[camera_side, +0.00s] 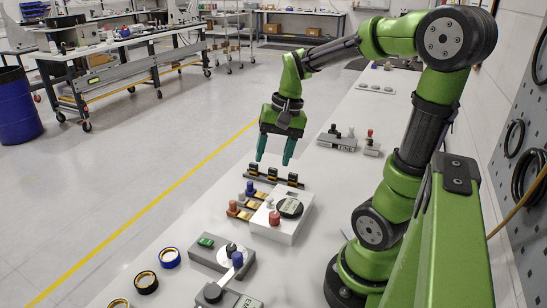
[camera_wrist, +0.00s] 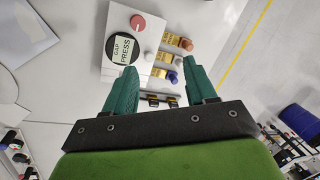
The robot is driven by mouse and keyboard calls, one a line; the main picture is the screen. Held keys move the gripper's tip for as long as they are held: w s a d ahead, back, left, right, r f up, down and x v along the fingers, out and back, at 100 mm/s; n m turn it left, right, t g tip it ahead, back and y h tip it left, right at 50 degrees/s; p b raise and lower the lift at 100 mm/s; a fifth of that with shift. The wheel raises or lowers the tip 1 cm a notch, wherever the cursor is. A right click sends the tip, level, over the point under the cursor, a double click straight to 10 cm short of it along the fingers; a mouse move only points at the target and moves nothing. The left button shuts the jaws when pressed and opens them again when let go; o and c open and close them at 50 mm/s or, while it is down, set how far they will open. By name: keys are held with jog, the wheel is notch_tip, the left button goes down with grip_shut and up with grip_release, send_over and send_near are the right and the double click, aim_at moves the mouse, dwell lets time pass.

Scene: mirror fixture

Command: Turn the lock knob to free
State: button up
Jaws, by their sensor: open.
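No knob is readably marked as the lock knob, so I cannot tell which one it is. A white box (camera_side: 291,227) bears a red knob (camera_side: 274,218), a small pale knob (camera_side: 269,202) and a black-rimmed disc (camera_side: 290,207). In the wrist view the red knob (camera_wrist: 138,23), the pale knob (camera_wrist: 149,56) and the disc (camera_wrist: 122,44) with "PRESS" on it show beyond the fingers. My gripper (camera_side: 274,160) is open and empty, pointing down above the bench, behind the white box in the side view. It also shows in the wrist view (camera_wrist: 160,65).
Orange, white and blue knobs on gold plates (camera_side: 242,205) stand beside the box. A black rail (camera_side: 262,180) with several upright pieces lies behind it. A grey unit (camera_side: 207,257) with a green button stands in front. Grey blocks (camera_side: 337,143) stand farther back.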

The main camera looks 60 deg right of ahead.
jog(key=s+a+r+n+t, duration=0.1)
jog(key=a+r+n+t, duration=0.1)
jog(key=a+n, duration=0.2)
jog(key=s+a+r+n+t, duration=0.1)
jog(key=a+r+n+t, duration=0.1)
jog(key=a, duration=0.7)
jog(key=shift+s+a+r+n+t+y, duration=0.25)
jog(key=shift+a+n+t, duration=0.2)
jog(key=shift+n, duration=0.55)
